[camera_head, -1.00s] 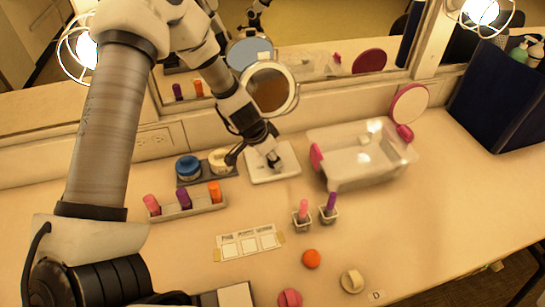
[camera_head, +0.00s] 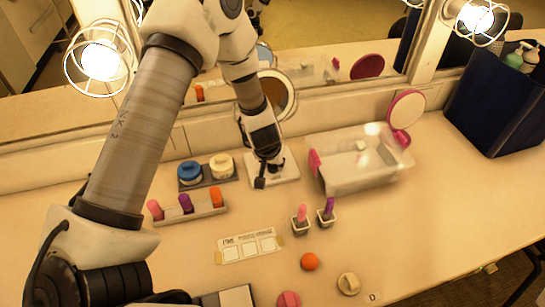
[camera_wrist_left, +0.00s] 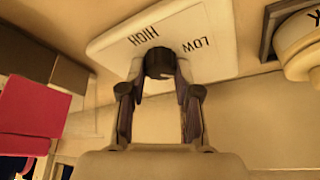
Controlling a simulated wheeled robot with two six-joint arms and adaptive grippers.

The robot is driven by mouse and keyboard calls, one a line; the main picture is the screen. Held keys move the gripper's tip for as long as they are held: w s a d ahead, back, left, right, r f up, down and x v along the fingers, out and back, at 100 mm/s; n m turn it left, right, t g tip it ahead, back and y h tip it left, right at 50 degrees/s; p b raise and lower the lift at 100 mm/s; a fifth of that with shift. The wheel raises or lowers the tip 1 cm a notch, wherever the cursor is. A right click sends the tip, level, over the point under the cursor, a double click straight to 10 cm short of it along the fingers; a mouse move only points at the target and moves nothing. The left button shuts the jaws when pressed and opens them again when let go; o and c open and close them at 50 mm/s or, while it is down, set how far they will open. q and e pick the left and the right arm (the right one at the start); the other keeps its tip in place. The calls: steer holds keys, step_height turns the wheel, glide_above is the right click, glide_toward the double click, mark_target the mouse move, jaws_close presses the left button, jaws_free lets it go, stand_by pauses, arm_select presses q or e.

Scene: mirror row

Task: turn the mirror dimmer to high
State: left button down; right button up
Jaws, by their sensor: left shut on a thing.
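The mirror dimmer is a pale plate (camera_head: 287,170) on the counter below the wall mirror. In the left wrist view the plate (camera_wrist_left: 215,40) carries the words HIGH and LOW, with a round black knob (camera_wrist_left: 158,62) at its edge in this view. My left gripper (camera_wrist_left: 160,80) is shut on the knob, one finger on each side. In the head view the left gripper (camera_head: 264,170) is over the plate and hides the knob. I cannot tell which word the knob points to. My right gripper is not in view.
A clear bin (camera_head: 355,180) stands just right of the plate. Blue and cream jars (camera_head: 190,172) sit on a dark tray to its left, with a lipstick rack (camera_head: 185,208) in front. A round mirror (camera_head: 275,95) stands behind. Two lit caged lamps (camera_head: 100,62) flank the wall mirror.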

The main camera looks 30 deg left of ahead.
arm_select(q)
steer(key=n+p, duration=0.2)
steer(key=p, duration=0.2)
steer(key=n+g+y+p, duration=0.1)
steer(key=n+p, duration=0.2)
steer(key=p, duration=0.1)
steer(key=n+g+y+p, duration=0.1)
steer(key=n+p, duration=0.2)
steer(key=p, duration=0.1)
steer(key=shift+d+r+p, duration=0.1)
steer(key=shift+r+p, duration=0.2)
steer(key=shift+p, duration=0.05)
steer(key=shift+w+n+y+p, duration=0.1)
steer(key=shift+n+y+p, duration=0.25)
steer(key=shift+n, duration=0.15)
steer(key=shift+f+n+g+p, duration=0.3)
steer(key=shift+n+g, duration=0.2)
steer(key=shift+n, duration=0.4)
steer(key=shift+n+g+y, duration=0.25)
steer(key=shift+n+g, duration=0.15)
steer(key=shift+n, duration=0.7)
steer(key=c, duration=1)
jaws_free()
steer(key=shift+o, duration=0.9)
